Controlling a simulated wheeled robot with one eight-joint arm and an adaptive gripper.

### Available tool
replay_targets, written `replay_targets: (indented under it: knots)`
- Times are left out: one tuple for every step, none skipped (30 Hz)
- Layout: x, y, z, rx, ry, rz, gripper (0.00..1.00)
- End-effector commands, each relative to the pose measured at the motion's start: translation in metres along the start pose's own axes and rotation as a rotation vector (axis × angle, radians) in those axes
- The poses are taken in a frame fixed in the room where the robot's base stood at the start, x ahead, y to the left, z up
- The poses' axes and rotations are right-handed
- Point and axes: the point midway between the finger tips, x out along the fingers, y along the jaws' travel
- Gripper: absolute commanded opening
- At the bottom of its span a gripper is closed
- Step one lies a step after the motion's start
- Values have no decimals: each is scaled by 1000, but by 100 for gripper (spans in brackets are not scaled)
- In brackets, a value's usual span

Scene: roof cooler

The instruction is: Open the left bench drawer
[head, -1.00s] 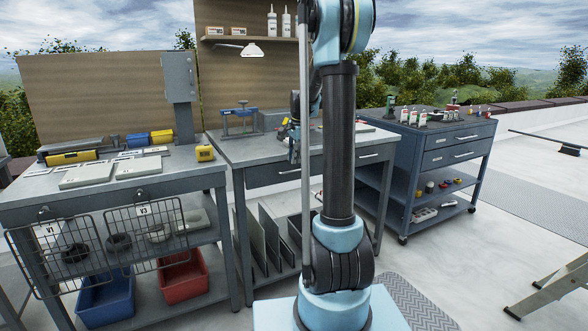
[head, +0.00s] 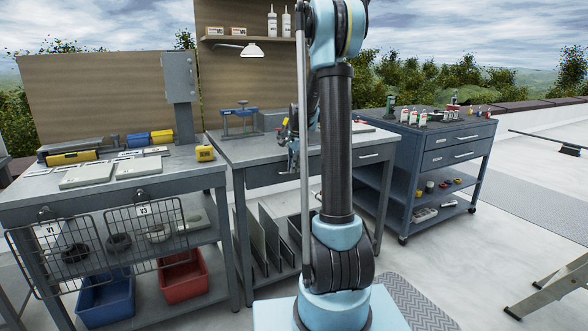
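The left bench drawer (head: 262,177) is a dark grey front under the top of the middle workbench (head: 222,150). It looks shut, flush with the bench frame. Its pale bar handle (head: 287,173) shows partly beside my arm. My gripper (head: 292,168) points down at the bench's front edge, just above or in front of the handle. I cannot tell if it touches the handle. It is small and dark here, and its finger opening cannot be made out. My upright arm hides the drawer's right end. A second drawer handle (head: 369,155) shows to the right.
A dark tool cart (head: 440,150) stands right. A step ladder (head: 560,285) is at the lower right; open floor lies between.

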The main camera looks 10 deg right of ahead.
Motion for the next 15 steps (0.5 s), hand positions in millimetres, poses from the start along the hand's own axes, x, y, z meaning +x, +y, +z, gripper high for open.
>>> replay_targets:
  knots:
    - [0, -1, 0, 0, 1, -2, 0]
    - [0, -1, 0, 1, 1, -2, 0]
    - [0, 0, 0, 1, 1, -2, 0]
    - [-1, 1, 0, 1, 2, -2, 0]
    - [-1, 2, 0, 1, 2, -2, 0]
    - [-1, 5, 1, 1, 2, -2, 0]
    - [-2, 7, 1, 1, 2, -2, 0]
    - [-2, 10, 1, 1, 2, -2, 0]
    - [-3, 16, 1, 1, 2, -2, 0]
    - [-4, 20, 2, 1, 2, -2, 0]
    - [-5, 25, 2, 1, 2, -1, 0]
    - [-6, 32, 2, 0, 2, -1, 0]
    - [-8, 39, 2, 0, 2, -1, 0]
    - [-9, 46, 2, 1, 2, -1, 0]
    - [-11, 55, 2, 2, 2, -1, 0]
